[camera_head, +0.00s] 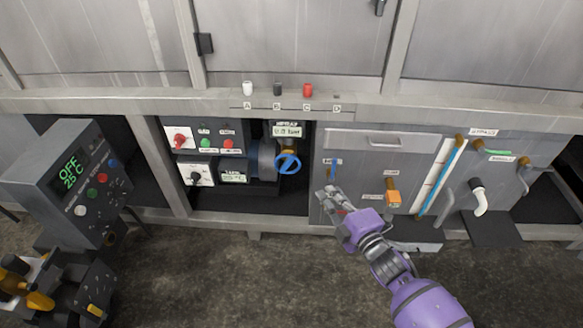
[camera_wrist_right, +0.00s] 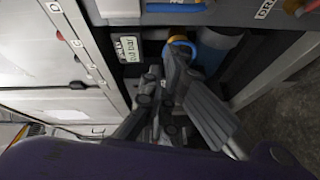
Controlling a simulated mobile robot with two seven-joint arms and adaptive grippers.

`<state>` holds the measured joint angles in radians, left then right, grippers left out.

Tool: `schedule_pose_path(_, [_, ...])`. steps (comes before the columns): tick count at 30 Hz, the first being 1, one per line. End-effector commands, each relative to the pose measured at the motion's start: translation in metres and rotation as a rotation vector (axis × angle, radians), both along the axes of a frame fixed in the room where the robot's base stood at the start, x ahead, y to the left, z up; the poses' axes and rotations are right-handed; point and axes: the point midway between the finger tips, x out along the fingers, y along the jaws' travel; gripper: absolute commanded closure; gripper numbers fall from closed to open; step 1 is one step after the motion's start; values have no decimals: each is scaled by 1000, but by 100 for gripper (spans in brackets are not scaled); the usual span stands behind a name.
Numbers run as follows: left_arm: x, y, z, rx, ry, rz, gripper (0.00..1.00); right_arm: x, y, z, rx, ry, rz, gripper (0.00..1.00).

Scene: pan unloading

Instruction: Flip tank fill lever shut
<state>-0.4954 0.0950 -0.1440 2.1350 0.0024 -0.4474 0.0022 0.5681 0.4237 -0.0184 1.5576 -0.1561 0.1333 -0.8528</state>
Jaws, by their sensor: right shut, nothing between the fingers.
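Several levers and valves sit on the grey panel at the right; their labels are too small to read, so I cannot tell which is the tank fill lever. A green-handled lever (camera_head: 496,152) lies roughly level at the far right, and an orange-handled valve (camera_head: 392,197) is at the lower middle. My right gripper (camera_head: 328,192) is shut and empty in front of the panel's lower left. It also shows in the right wrist view (camera_wrist_right: 172,72), its fingers together. My left gripper is not in view.
A blue handwheel (camera_head: 288,163) stands left of the right gripper, inside the open bay. A clear tube with a blue line (camera_head: 441,177) and a white spout (camera_head: 480,200) are to its right. A control box (camera_head: 72,182) stands at the left.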

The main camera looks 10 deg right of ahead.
Motion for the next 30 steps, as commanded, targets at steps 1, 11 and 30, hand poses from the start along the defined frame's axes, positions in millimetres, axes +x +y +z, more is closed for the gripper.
schedule_pose_path(1, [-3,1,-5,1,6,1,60,-7,-4,-17,-65,-9,8,100])
schedule_pose_path(11, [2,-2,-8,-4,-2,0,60,-10,2,-8,-204,-97,41,100])
schedule_pose_path(30, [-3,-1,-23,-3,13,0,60,47,18,-11,-202,-96,41,100])
